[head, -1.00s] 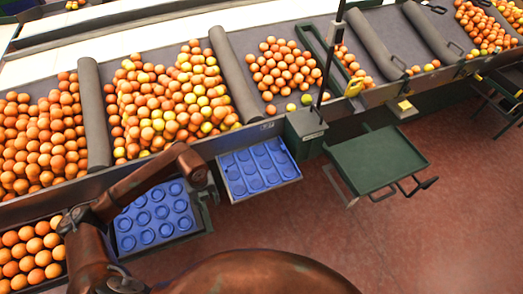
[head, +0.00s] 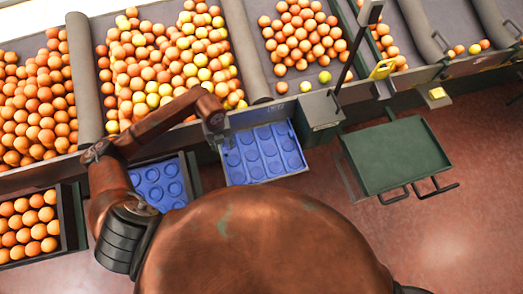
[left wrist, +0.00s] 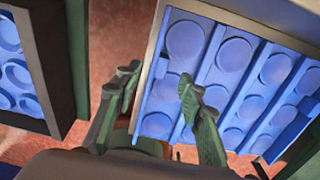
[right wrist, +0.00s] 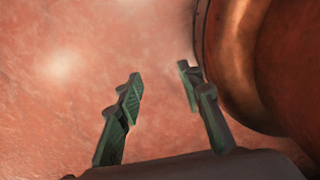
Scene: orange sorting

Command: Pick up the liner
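A blue liner with round recesses (head: 262,152) lies in a shallow tray below the conveyor. It fills the right of the left wrist view (left wrist: 230,62). A second blue liner (head: 160,185) sits in a crate to its left, partly hidden by my arm, and its edge shows in the left wrist view (left wrist: 15,75). My left gripper (left wrist: 160,92) is open and empty at the left rim of the first liner's tray, one finger overlapping the liner in view. Its height above it is unclear. My right gripper (right wrist: 158,90) is open and empty over the floor.
Sloped bins of oranges (head: 165,65) line the back behind a metal edge. A crate of oranges (head: 28,228) stands at lower left. A green tray with handles (head: 395,155) is at right. Red floor (head: 470,220) is clear at lower right.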

